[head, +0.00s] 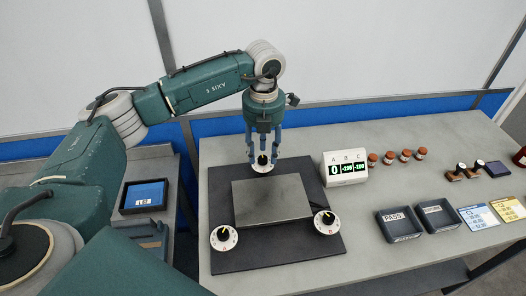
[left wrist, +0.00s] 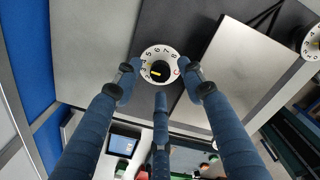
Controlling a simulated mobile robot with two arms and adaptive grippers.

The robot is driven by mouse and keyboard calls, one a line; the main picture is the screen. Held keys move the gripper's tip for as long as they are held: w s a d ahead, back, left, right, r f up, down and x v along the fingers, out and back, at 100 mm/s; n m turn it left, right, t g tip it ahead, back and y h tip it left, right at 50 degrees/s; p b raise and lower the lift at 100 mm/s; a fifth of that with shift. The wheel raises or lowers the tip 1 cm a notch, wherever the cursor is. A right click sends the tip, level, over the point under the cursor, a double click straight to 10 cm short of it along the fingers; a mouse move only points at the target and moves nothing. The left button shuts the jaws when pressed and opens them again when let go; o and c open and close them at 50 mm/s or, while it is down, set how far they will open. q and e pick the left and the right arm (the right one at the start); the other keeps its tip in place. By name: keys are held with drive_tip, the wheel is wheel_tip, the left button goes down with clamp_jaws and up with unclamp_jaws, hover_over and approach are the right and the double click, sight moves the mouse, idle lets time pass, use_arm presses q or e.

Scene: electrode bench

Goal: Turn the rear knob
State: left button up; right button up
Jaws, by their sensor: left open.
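The rear knob (head: 262,167) is a white numbered dial with a dark centre and a yellow mark. It sits at the back edge of the dark base plate (head: 225,262). My left gripper (head: 264,156) points down over it, its blue fingers open and spread around the dial. In the left wrist view the rear knob (left wrist: 158,54) shows between the open fingertips (left wrist: 160,82). I cannot tell whether any finger touches it. My right gripper is not in view.
A grey block (head: 272,199) stands just in front of the rear knob. Two similar dials, front left (head: 222,240) and front right (head: 328,225), flank it. A white display (head: 344,168) reads 0, -100, -100. Trays (head: 399,224) and small parts fill the right side of the bench.

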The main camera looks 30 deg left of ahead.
use_arm(q)
drive_tip(key=shift+f, duration=0.8)
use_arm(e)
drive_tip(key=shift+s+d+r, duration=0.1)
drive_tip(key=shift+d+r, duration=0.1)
use_arm(q)
clamp_jaws()
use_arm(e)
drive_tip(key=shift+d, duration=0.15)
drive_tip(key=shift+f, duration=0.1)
